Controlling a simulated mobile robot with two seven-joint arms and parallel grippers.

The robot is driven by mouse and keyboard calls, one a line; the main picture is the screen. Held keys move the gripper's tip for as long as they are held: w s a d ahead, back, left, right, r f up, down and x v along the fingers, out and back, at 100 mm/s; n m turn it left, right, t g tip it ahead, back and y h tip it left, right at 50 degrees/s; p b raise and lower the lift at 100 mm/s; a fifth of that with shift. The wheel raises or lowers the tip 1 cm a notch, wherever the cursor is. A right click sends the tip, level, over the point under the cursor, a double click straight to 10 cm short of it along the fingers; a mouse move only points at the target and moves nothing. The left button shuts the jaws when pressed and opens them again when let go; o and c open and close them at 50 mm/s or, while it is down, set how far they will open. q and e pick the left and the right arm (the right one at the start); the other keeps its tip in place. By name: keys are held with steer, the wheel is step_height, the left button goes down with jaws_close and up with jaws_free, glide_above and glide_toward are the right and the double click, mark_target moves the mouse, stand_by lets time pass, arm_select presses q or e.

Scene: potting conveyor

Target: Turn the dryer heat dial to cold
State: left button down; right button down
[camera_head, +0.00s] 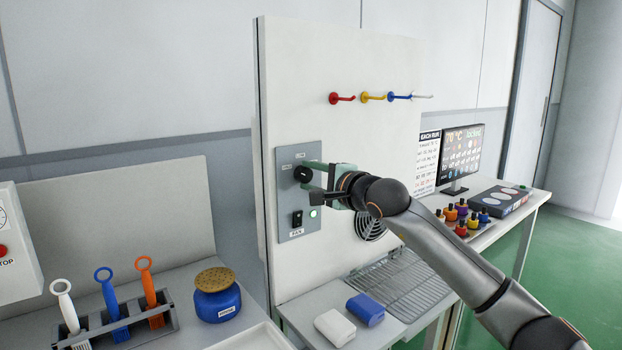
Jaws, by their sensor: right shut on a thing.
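The black heat dial (302,174) sits on the upper part of a grey control panel (284,222), which is fixed to a tall white board. Small labels surround the dial, too small to read. My right gripper (311,174) reaches in from the right and is shut on the dial, with greenish fingers above and below it. The fingers hide part of the dial and its right-hand labels. I cannot tell which setting the dial points to. My left gripper is not in view.
Colored hooks (373,97) stick out above. A fan grille (369,225) is behind my wrist. A white block (335,327) and blue block (366,309) lie below, beside a wire rack (405,284).

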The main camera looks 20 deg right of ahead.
steer(key=c, duration=0.8)
jaws_free()
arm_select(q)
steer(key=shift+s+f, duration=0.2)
arm_select(e)
steer(key=o, duration=0.4)
steer(key=shift+s, duration=0.1)
steer(key=shift+s+d, duration=0.2)
steer(key=shift+s, duration=0.3)
arm_select(q)
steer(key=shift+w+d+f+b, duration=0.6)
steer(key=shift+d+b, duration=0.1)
steer(key=shift+b, duration=0.8)
arm_select(e)
steer(key=shift+v, duration=5.65)
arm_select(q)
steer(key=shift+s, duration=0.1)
